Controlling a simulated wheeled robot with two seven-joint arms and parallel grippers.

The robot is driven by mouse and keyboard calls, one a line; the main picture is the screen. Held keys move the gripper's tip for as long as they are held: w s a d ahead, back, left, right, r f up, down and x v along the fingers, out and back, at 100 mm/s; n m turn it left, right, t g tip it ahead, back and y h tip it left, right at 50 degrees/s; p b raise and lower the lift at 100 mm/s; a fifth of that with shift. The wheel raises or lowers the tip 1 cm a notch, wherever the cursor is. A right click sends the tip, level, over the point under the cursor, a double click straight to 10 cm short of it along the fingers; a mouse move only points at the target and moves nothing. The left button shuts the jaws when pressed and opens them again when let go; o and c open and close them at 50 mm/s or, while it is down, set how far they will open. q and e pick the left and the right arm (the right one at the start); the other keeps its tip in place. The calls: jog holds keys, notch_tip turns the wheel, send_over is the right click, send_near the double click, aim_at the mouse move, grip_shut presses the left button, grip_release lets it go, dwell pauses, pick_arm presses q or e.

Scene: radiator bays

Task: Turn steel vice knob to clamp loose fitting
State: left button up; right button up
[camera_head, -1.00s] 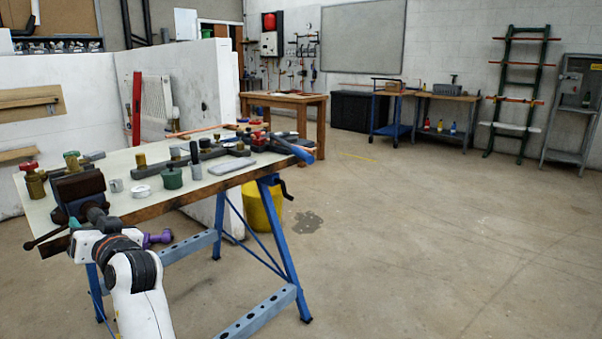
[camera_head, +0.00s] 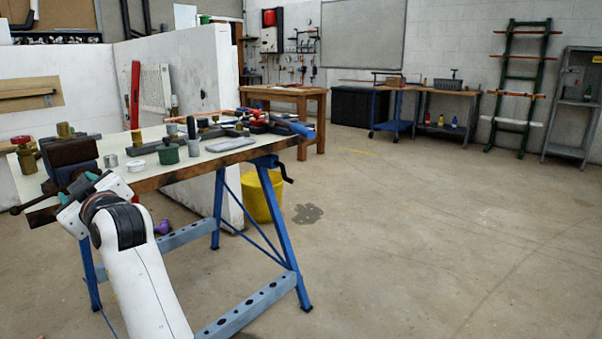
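The dark steel vice (camera_head: 72,153) is mounted at the near left end of the workbench. Its handle bar (camera_head: 32,200) sticks out low to the left and slants up towards the screw. A brass fitting (camera_head: 64,130) shows at the top of the vice; I cannot tell whether it is between the jaws. My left gripper (camera_head: 82,200) is at the front of the vice, by the screw and knob end. My own wrist hides its fingertips, so neither contact nor opening can be made out. My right gripper is not in view.
The bench top (camera_head: 130,173) carries a red-handled brass valve (camera_head: 24,153), a green pot (camera_head: 168,154), a white ring (camera_head: 143,164) and a grey slab (camera_head: 229,145). A yellow bucket (camera_head: 262,197) stands beneath. The floor to the right is clear.

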pick_arm(q)
jog(key=d, duration=0.2)
jog(key=shift+w+d+f+h, duration=0.35)
jog(key=shift+w+h, duration=0.05)
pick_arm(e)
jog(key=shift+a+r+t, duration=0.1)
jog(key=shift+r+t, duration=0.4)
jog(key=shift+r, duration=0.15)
pick_arm(q)
jog(key=shift+w+a+f, duration=0.1)
jog(key=shift+w+a, duration=0.1)
jog(key=shift+w, duration=0.45)
jog(key=shift+w+a+f, duration=0.15)
jog(key=shift+w+a, duration=0.1)
jog(key=shift+w, duration=0.45)
jog(key=shift+w+a+f, duration=0.1)
jog(key=shift+w+a, duration=0.1)
jog(key=shift+w, duration=0.45)
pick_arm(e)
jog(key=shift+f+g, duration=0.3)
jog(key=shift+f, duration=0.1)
